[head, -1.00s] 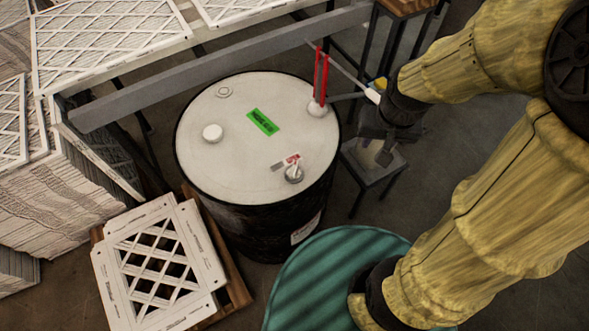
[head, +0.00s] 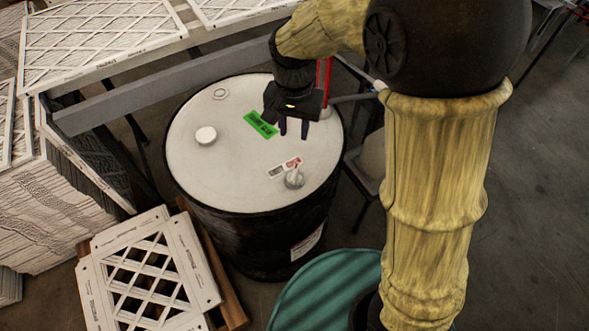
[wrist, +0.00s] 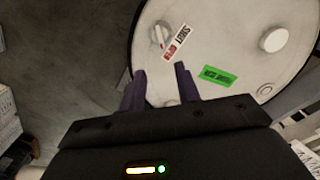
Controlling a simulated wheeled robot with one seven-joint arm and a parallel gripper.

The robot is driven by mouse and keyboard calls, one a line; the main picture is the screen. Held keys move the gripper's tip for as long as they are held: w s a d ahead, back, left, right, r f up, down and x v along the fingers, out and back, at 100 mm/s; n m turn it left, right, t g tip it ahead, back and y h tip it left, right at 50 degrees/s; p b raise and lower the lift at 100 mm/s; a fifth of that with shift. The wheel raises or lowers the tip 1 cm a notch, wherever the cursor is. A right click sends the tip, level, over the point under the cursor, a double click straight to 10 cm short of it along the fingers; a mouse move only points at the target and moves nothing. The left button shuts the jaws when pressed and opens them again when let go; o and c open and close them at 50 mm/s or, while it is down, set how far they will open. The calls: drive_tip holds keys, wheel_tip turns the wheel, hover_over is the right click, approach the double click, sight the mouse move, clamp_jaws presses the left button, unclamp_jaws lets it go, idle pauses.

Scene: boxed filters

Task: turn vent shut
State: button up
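The vent (head: 294,179) is a small grey knob on the pale lid of a black drum (head: 215,165), near the lid's front right. A label (head: 284,167) with a white part and a red part lies beside it. In the wrist view the vent (wrist: 158,35) is above the fingertips, and the label (wrist: 176,42) reads SHUT and OPEN. The knob's ridge appears to point toward the red OPEN part. My gripper (head: 293,134) is above the lid, behind the vent and apart from it. Its fingers (wrist: 160,70) are spread and empty.
A red upright piece (head: 324,75) stands at the lid's back right, close to my gripper. A white cap (head: 206,135) and a green label (head: 261,124) are on the lid. A grey rail (head: 160,95) runs behind the drum. Boxed filters (head: 150,275) lie at the left.

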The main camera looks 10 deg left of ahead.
sight(294, 173)
wheel_tip(294, 173, down, 17)
drive_tip(key=shift+f+p, duration=0.15)
drive_tip(key=shift+p, duration=0.25)
clamp_jaws()
idle(0.3)
